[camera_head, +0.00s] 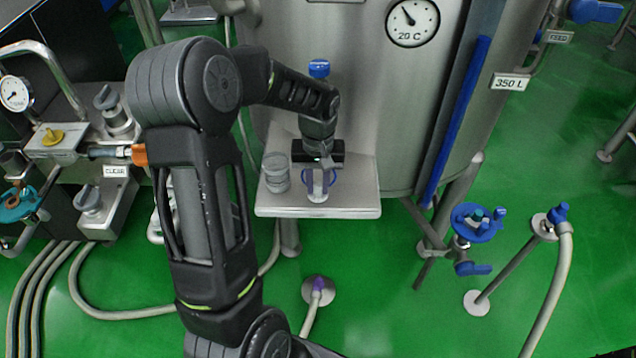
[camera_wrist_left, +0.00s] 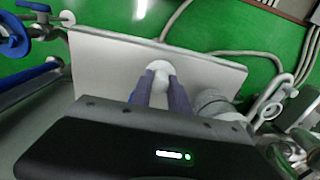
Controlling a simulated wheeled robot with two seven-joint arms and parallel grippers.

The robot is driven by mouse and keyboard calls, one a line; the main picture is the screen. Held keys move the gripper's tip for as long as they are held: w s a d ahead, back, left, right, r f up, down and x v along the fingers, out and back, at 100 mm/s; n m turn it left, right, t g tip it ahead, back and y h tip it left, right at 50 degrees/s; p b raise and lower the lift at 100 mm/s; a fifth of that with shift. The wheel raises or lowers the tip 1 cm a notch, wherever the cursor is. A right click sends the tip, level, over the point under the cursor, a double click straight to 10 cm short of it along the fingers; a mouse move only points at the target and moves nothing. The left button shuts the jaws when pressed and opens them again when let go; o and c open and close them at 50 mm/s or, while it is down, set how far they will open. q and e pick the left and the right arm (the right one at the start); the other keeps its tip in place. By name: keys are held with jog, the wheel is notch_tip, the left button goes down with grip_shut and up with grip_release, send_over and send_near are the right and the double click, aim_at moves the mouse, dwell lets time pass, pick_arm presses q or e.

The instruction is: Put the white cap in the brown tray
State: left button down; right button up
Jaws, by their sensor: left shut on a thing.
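My left gripper (camera_head: 318,181) points down over the metal shelf (camera_head: 352,198) on the tank's front. Its two bluish fingers are shut on a small white thing that looks like the white cap (camera_head: 317,196). The white cap also shows in the left wrist view (camera_wrist_left: 159,66), at the tips of the fingers, with the shelf behind it. I cannot tell whether it touches the shelf or is just above it. I see no brown tray in either view. My right gripper is not in view.
The steel tank (camera_head: 400,110) rises behind. Blue-handled valves (camera_head: 478,222) are at the right, and pipes and a gauge (camera_head: 15,93) at the left. The shelf's right side is bare.

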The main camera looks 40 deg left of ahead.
aim_at(318, 184)
pick_arm(q)
jog(key=shift+f, duration=0.25)
jog(key=c, duration=1.3)
grip_release()
jog(key=shift+r, duration=0.1)
jog(key=shift+o, duration=0.2)
notch_tip(318, 184, up, 12)
jog(key=shift+r, duration=0.2)
jog(key=shift+o, duration=0.6)
